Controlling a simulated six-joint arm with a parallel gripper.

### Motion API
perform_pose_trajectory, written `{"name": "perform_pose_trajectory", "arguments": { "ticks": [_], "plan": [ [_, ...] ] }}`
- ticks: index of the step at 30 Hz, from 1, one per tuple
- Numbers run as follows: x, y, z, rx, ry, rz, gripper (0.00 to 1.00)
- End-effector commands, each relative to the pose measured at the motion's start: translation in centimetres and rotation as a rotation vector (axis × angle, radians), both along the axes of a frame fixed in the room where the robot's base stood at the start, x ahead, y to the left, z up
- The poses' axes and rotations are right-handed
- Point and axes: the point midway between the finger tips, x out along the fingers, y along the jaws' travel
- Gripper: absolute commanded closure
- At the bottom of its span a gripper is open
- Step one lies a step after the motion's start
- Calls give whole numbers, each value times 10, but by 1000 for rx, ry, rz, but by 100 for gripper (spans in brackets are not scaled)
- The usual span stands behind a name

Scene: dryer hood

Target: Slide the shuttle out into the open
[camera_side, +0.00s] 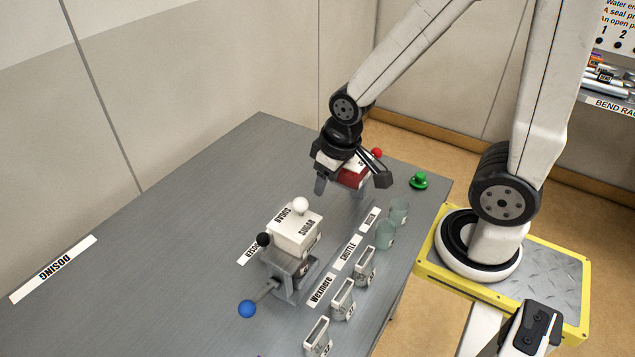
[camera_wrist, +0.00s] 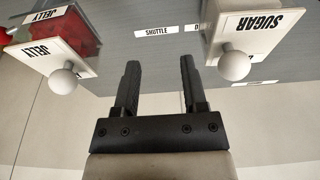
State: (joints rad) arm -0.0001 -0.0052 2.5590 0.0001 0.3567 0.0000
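The doser (camera_side: 292,275) is a grey stand on the table with a white SUGAR hopper (camera_side: 293,235) on top. A rod with a blue ball (camera_side: 247,309) sticks out low on its side; I cannot tell how far the shuttle itself sits inside. A black knob (camera_side: 264,240) is beside the hopper. A SHUTTLE label (camera_wrist: 157,32) shows in the wrist view. My gripper (camera_side: 351,182) is open and empty, above the table and behind the doser. In the wrist view my gripper (camera_wrist: 158,68) points between the SUGAR and JELLY hoppers.
A JELLY hopper (camera_wrist: 58,42) with red contents stands by my gripper, partly hidden in the side view. Several grey holders (camera_side: 343,300) and clear cups (camera_side: 386,235) line the table's near edge. A green button (camera_side: 419,181) is at the corner.

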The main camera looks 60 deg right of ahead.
Motion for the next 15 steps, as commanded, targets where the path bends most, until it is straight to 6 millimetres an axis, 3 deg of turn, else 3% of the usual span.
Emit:
{"name": "perform_pose_trajectory", "arguments": {
  "ticks": [1, 2, 15],
  "plan": [
    [1, 0, 2, 0, -2, 0, 27],
    [1, 0, 3, 0, -3, 0, 19],
    [1, 0, 38, 0, -4, 0, 19]
  ]
}}
